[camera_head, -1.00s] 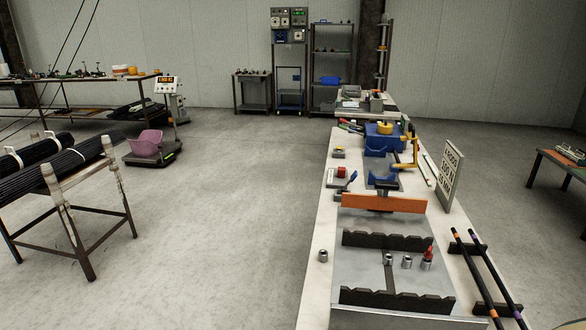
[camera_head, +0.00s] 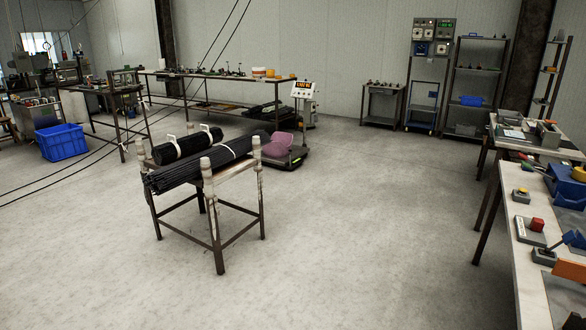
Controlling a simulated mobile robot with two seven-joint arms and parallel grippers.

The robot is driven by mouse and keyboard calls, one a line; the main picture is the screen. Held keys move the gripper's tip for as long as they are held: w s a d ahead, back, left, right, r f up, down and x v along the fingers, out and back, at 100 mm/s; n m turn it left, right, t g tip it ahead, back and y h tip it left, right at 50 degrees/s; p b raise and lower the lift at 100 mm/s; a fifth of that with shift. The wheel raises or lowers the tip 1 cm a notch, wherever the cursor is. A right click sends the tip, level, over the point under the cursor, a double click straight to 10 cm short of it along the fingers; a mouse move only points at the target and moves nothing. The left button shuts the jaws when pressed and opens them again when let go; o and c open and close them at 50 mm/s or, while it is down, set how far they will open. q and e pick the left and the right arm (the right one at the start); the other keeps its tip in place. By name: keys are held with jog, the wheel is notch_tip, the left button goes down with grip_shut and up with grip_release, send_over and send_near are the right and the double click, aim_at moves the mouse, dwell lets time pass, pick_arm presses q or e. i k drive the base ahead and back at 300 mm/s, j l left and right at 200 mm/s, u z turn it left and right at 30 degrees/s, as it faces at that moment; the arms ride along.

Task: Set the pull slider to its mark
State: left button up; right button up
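I cannot make out a pull slider or its mark at this distance. A tall stand at the back carries a control panel (camera_head: 433,36) with small green displays and dials, too small to read. Neither of my grippers is in view.
A rack of black rods (camera_head: 205,165) stands left of centre. Behind it is a scale (camera_head: 285,155) with a pink tub. The workbench (camera_head: 520,265) runs along the right edge. A blue crate (camera_head: 62,142) lies far left. The floor between rack and workbench is clear.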

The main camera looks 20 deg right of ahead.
aim_at(537, 225)
jog(key=i+z, duration=0.75)
jog(key=i+j+z, duration=0.2)
jog(key=i+z, duration=0.2)
jog(key=i+l+z, duration=0.1)
jog(key=i+z, duration=0.4)
jog(key=i, duration=0.15)
jog(key=i+j+z, duration=0.15)
jog(key=i+z, duration=0.35)
jog(key=i, duration=0.15)
